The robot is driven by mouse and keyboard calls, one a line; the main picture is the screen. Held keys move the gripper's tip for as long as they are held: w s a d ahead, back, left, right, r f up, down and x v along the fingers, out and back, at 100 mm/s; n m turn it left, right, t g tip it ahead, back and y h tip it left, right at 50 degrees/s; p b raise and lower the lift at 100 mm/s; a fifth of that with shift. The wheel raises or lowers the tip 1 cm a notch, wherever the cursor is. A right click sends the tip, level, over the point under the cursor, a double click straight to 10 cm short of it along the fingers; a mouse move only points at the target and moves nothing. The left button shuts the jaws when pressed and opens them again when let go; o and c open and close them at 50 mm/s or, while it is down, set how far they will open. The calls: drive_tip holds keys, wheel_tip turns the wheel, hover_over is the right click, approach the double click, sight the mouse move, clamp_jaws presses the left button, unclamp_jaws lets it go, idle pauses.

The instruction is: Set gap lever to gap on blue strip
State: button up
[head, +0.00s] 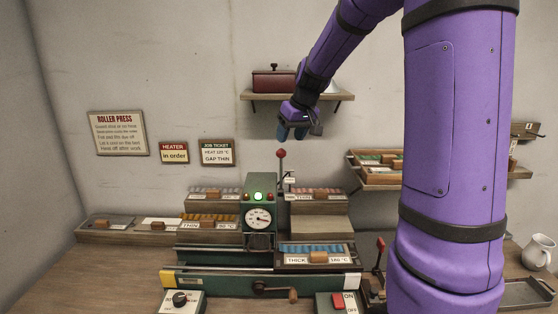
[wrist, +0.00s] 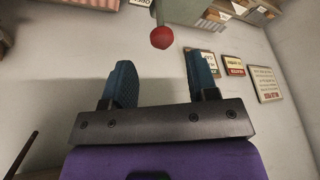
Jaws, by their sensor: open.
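A lever with a red ball knob (head: 281,154) stands upright at the back of the green roller press (head: 253,284). Small labels beside it are too small to read. A red ball knob also shows in the wrist view (wrist: 162,37), beyond my fingertips. My gripper (head: 292,134) is open and empty, its blue fingers just above the knob in the head view and apart from it. The blue strips (head: 315,249) lie in a front tray labelled THICK, 160 °C. A second red-knobbed lever (head: 380,243) stands at the right, partly behind my arm.
A dial housing (head: 259,217) has a lit green lamp. The job ticket (head: 217,152) reads HEAT 125 °C, GAP THIN. A shelf (head: 330,97) with a red box (head: 274,81) is behind my gripper. A heat knob box (head: 181,301) and ON switch (head: 344,302) stand in front.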

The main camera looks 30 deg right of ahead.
sight(282, 157)
drive_tip(key=x, duration=1)
clamp_jaws()
